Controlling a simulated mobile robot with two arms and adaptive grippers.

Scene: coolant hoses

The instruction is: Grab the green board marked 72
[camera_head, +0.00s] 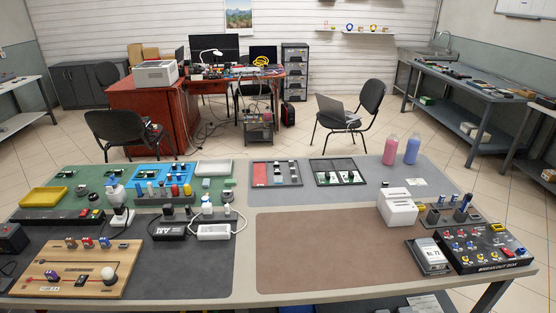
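Several small green boards lie at the back left of the table; one green board (65,174) is at the left and another small green board (57,189) is in front of it. More small green pieces (325,178) sit in a black-framed tray (338,160) near the back middle. The numbers on them are too small to read, so I cannot tell which is marked 72. Neither of my grippers is in view.
A yellow tray (44,197), a blue tray (150,180) and a wooden board (45,284) are at left. A white box (398,208), a grey device (428,257) and a black breakout box (487,262) are at right. The brown mat (320,250) is clear.

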